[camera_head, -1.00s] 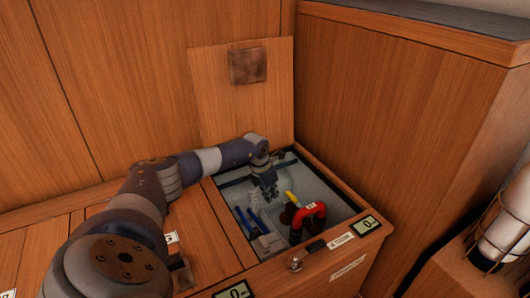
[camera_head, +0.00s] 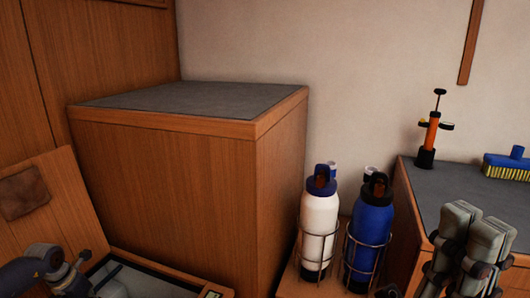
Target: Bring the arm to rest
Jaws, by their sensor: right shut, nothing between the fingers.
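My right gripper (camera_head: 474,226) is at the lower right, close to the camera, with its two grey fingers upright and side by side. It is shut, with nothing held between the fingers. It shows in front of the grey-topped counter (camera_head: 460,190). My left gripper (camera_head: 74,276) is at the lower left edge, over the open locker (camera_head: 135,276).
A raised wooden lid (camera_head: 75,195) stands behind the locker. A tall grey-topped cabinet (camera_head: 200,100) is beside it. A white bottle (camera_head: 319,230) and a blue bottle (camera_head: 369,235) stand in wire holders. An orange pump (camera_head: 431,140) and a blue brush (camera_head: 508,163) are on the counter.

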